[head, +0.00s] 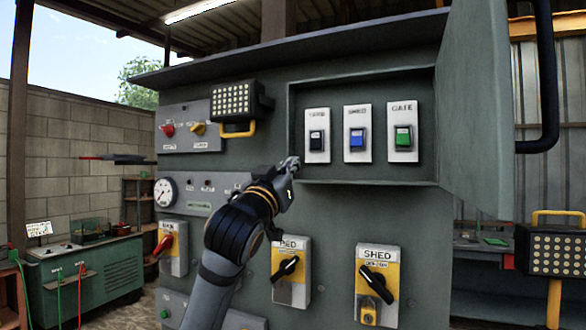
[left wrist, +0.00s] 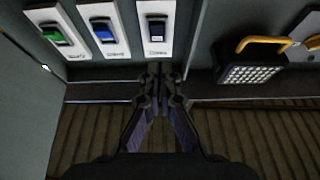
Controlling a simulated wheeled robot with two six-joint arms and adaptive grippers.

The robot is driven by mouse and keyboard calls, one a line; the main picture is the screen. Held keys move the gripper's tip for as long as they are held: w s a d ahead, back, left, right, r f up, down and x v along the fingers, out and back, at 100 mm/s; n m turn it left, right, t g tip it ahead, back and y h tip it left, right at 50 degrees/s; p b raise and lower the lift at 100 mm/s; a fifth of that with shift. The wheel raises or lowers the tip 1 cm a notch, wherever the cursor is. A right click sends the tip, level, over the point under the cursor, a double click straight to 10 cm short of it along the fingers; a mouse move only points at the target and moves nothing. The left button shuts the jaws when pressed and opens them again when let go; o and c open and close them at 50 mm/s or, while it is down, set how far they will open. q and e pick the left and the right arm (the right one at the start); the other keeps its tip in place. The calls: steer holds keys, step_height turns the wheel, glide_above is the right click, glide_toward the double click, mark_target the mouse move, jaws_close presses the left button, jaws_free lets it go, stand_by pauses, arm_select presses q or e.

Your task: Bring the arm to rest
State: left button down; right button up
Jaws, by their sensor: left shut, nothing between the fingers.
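My left gripper (head: 290,168) is raised in front of the grey control cabinet (head: 240,150), at the lower left corner of a recessed box. In the left wrist view the fingers (left wrist: 160,85) are together and empty, just below a switch with a black rocker (left wrist: 157,30). I cannot tell whether the fingertips touch the panel. In the head view the recess holds the black switch (head: 317,137), a blue switch (head: 357,138) and a green switch labelled GATE (head: 403,137). My right gripper is not in view.
The open cabinet door (head: 477,110) stands to the right of the recess. A lamp with a yellow handle (head: 238,103) is at its left. Rotary switches, one labelled SHED (head: 377,284), sit below. A green machine (head: 85,275) stands at far left.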

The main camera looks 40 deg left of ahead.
arm_select(q)
steer(key=w+d+f+m+g+h, duration=0.1)
steer(key=w+f+g, duration=0.1)
steer(key=f, duration=0.5)
steer(key=w+d+f+g, duration=0.1)
steer(key=w+f, duration=0.1)
steer(key=f, duration=0.6)
steer(key=w+d+f+m+g+h, duration=0.1)
steer(key=w+d+f+g, duration=0.15)
steer(key=f, duration=0.45)
steer(key=s+d+f+g+h, duration=0.1)
steer(key=s+f+g, duration=0.1)
steer(key=f, duration=0.9)
steer(key=s+d+f+g, duration=0.1)
steer(key=s+f+g, duration=0.1)
steer(key=f, duration=0.9)
steer(key=s+d+f+m+g+h, duration=0.15)
steer(key=s+f+g, duration=0.35)
steer(key=s+f, duration=0.7)
steer(key=s+d+f+g, duration=0.3)
steer(key=s+f+g, duration=0.1)
steer(key=s+f, duration=0.8)
step_height(320, 180, down, 24)
steer(key=s+a+g, duration=0.1)
steer(key=a+g, duration=0.1)
steer(key=s+a+f, duration=0.1)
steer(key=s+f, duration=1.8)
steer(key=s, duration=0.1)
steer(key=shift+a+g, duration=0.3)
steer(key=shift+g, duration=0.05)
